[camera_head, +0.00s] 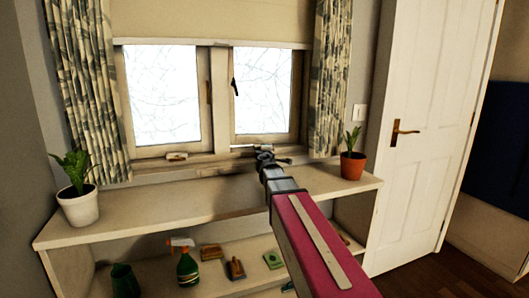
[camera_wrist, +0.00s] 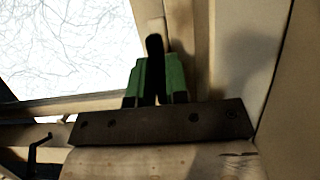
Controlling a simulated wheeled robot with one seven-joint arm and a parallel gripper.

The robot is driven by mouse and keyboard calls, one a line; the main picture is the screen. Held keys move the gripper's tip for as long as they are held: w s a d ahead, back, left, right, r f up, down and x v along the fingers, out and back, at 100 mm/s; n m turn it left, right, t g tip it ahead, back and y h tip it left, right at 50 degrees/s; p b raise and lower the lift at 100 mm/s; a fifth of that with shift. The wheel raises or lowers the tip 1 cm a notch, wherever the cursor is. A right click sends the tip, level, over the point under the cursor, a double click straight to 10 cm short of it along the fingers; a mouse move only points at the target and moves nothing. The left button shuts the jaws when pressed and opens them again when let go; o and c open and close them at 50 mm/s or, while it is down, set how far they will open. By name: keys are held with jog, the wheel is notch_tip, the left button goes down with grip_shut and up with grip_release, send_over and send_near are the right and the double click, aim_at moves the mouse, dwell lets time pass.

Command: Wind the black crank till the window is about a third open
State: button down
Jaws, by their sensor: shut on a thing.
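The window has two panes side by side. The right pane (camera_head: 262,91) looks closed or nearly so in the head view; any small gap is hard to tell. My gripper (camera_head: 263,154) is at the sill below this pane, in front of the crank's place. In the wrist view my gripper's green fingers (camera_wrist: 155,82) are shut on an upright black piece, which I take to be the black crank (camera_wrist: 155,45). Its top stands out above the fingers. The crank's base is hidden behind my gripper. The right pane (camera_wrist: 60,45) fills the wrist view's upper left.
A black latch handle (camera_head: 235,87) is on the frame between the panes. A thin black bent rod (camera_wrist: 38,150) shows at the wrist view's lower left. Potted plants (camera_head: 353,166) and (camera_head: 78,205) stand on the shelf unit (camera_head: 150,208). Curtains (camera_head: 330,80) flank the window.

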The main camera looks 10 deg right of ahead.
jog(key=shift+w+a+r, duration=0.1)
jog(key=c, duration=1.1)
grip_release()
jog(key=s, duration=0.3)
jog(key=s+a, duration=0.1)
jog(key=s, duration=0.3)
jog(key=s+a, duration=0.1)
jog(key=s, duration=0.2)
jog(key=shift+s+a, duration=0.1)
jog(key=shift+s, duration=0.25)
